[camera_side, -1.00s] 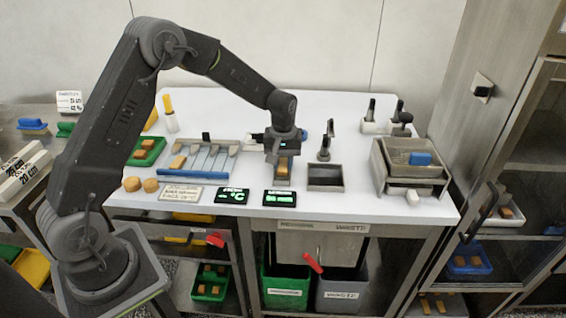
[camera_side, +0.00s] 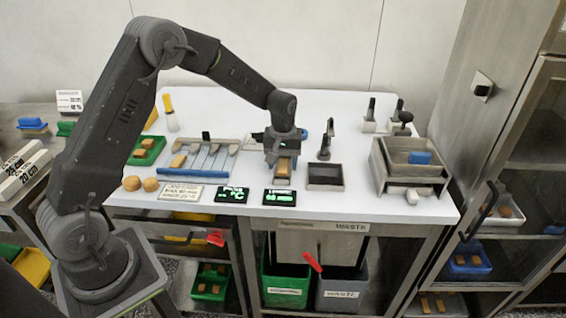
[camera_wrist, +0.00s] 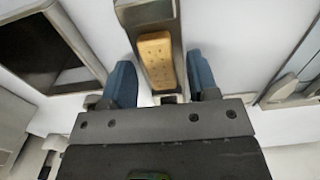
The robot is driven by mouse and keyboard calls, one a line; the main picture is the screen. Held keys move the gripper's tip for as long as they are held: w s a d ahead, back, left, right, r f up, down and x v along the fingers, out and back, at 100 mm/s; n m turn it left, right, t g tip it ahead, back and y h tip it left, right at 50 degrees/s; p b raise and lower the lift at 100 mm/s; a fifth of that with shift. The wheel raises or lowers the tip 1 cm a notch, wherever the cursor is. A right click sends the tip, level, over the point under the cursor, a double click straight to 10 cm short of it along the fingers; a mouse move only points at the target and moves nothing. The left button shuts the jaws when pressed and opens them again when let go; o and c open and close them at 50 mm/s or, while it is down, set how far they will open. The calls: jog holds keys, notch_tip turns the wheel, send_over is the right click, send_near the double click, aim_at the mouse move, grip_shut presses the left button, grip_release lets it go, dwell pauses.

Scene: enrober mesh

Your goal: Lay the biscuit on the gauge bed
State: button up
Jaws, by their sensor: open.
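The biscuit (camera_side: 282,167) is a tan rectangular bar lying lengthwise on the narrow grey gauge bed (camera_side: 283,183), just under my gripper. In the wrist view the biscuit (camera_wrist: 155,59) shows dotted holes and rests within the bed (camera_wrist: 129,14), whose raised sides run along it. My gripper (camera_side: 283,153) points down over the far end of the bed. In the wrist view my gripper's blue fingers (camera_wrist: 164,82) stand apart, one on each side of the bed, clear of the biscuit. The biscuit's near end in the wrist view is close to the gripper body.
A dark-floored open tray (camera_side: 325,177) stands right of the bed, and a slotted grey rack (camera_side: 205,157) stands left. Green-lit displays (camera_side: 279,198) sit in front. A stacked metal bin (camera_side: 408,165) is farther right. The table's front right is clear.

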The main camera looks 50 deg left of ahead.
aim_at(283, 165)
notch_tip(283, 165, up, 12)
jog(key=s+d+r+m+t, duration=0.3)
jog(key=s+d+r+m, duration=0.15)
jog(key=s+r, duration=0.65)
jog(key=s+d+f+m+t, duration=0.1)
jog(key=s+d+m, duration=0.1)
jog(key=s, duration=0.6)
jog(key=s+d+f+m+t, duration=0.1)
jog(key=s+d+m, duration=0.1)
jog(key=s, duration=0.6)
jog(key=shift+s+t, duration=0.3)
jog(key=shift+s, duration=0.05)
